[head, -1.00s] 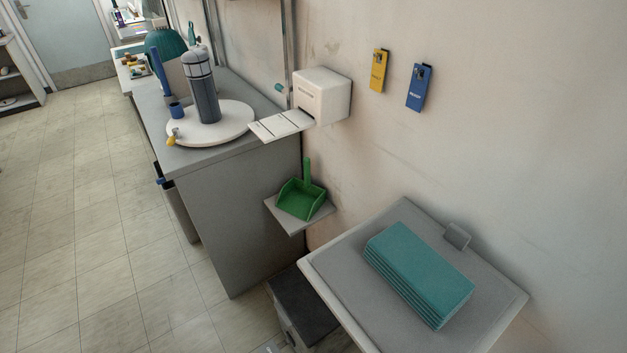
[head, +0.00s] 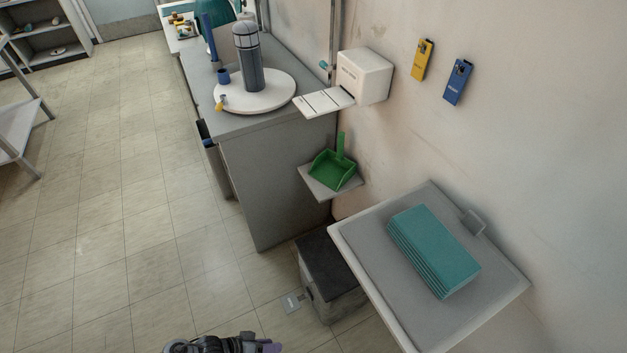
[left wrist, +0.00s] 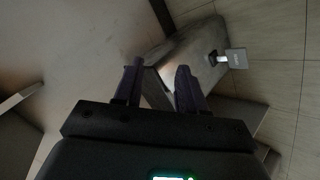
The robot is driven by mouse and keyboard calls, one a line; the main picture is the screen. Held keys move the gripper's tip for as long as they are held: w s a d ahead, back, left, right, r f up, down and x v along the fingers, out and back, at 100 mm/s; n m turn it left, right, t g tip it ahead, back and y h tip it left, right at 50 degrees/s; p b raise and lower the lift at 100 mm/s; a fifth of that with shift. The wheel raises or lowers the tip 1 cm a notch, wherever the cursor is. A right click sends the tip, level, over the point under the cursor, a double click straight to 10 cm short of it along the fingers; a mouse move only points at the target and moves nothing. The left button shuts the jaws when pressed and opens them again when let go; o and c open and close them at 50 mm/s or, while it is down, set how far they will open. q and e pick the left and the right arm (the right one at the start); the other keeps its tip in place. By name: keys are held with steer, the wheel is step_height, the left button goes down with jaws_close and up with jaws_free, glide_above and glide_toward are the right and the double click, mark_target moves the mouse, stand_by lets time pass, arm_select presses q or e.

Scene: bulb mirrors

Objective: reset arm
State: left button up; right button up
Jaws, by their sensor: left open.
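The task names no object apart from my arm. Part of my left arm and gripper (head: 228,345) shows at the bottom edge of the head view, over the floor. In the left wrist view my left gripper (left wrist: 160,80) has its two dark fingers apart with nothing between them. A pedal bin (left wrist: 195,50) lies beyond the fingertips in that view. My right gripper is in neither view.
The pedal bin (head: 330,275) stands on the floor beside the grey counter (head: 270,190). A wall table (head: 350,235) with folded teal cloths (head: 433,250) is at right. A green dustpan (head: 333,168) sits on a small shelf. The tiled floor (head: 120,220) at left is open.

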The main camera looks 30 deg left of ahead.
arm_select(q)
steer(key=w+d+r+m+y+p, duration=0.1)
steer(key=r+y, duration=0.1)
steer(key=r, duration=0.6)
steer(key=w+d+r+m+y, duration=0.1)
steer(key=r+y, duration=0.1)
steer(key=r, duration=0.7)
steer(key=w+d+r+m+y+p, duration=0.1)
steer(key=w+r+y, duration=0.1)
steer(key=r, duration=0.6)
steer(key=s+a+r+m+g, duration=0.1)
steer(key=s+a+r+g, duration=0.2)
steer(key=s, duration=0.2)
step_height(320, 180, up, 38)
steer(key=p, duration=3.8)
steer(key=shift+d+f+m+y, duration=0.2)
steer(key=shift+d+m+y, duration=0.1)
steer(key=shift+y, duration=0.1)
